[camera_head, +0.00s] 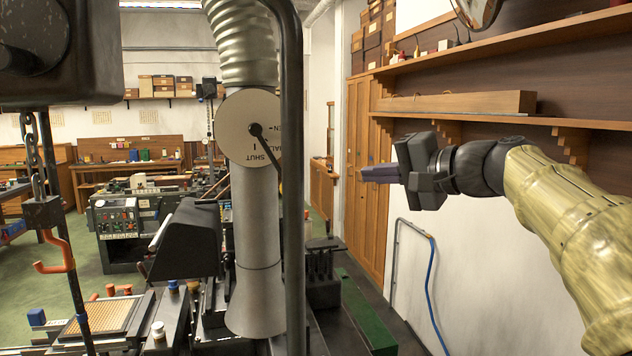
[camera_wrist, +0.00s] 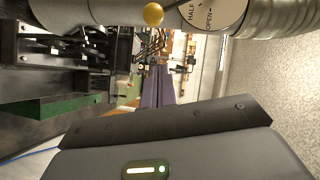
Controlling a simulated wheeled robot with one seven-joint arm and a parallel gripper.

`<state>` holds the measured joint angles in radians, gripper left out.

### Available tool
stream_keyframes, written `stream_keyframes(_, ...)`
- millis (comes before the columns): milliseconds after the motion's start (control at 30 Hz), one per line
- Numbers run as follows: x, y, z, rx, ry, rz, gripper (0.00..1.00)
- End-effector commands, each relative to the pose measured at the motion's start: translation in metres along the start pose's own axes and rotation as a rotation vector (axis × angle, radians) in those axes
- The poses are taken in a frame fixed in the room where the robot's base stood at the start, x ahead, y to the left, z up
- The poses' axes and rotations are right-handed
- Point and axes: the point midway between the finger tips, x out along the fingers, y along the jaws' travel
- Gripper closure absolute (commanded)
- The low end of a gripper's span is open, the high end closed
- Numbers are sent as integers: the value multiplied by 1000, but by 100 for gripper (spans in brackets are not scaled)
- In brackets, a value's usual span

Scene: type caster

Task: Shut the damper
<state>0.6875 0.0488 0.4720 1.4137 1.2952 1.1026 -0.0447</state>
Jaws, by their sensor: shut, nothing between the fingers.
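The damper is a round cream dial (camera_head: 236,125) on a grey vertical duct (camera_head: 257,220), marked SHUT, HALF and OPEN. A dark lever (camera_head: 268,148) runs from its hub down to the right and passes behind a black upright pipe, which hides its end. In the wrist view the dial (camera_wrist: 215,12) is at the top, with a yellow ball knob (camera_wrist: 153,14) beside it. I cannot tell exactly which mark the lever points to. My gripper (camera_head: 366,174) is shut and empty, right of the duct and apart from it, its purple fingers (camera_wrist: 157,90) pointing left.
The black upright pipe (camera_head: 293,200) stands in front of the duct's right side. Wooden shelves (camera_head: 480,103) and a wall are close behind my arm. A chain with an orange hook (camera_head: 55,255) hangs at left. Machinery stands below the duct.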

Motion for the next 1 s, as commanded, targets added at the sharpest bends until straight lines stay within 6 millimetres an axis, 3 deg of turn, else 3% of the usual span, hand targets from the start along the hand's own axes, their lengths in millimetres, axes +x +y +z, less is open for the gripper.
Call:
stream_keyframes(533,92,-4,0,4,-5,1,100)
stream_keyframes(700,109,-2,20,3,-2,2,100)
stream_keyframes(1000,118,1,29,1,1,2,100)
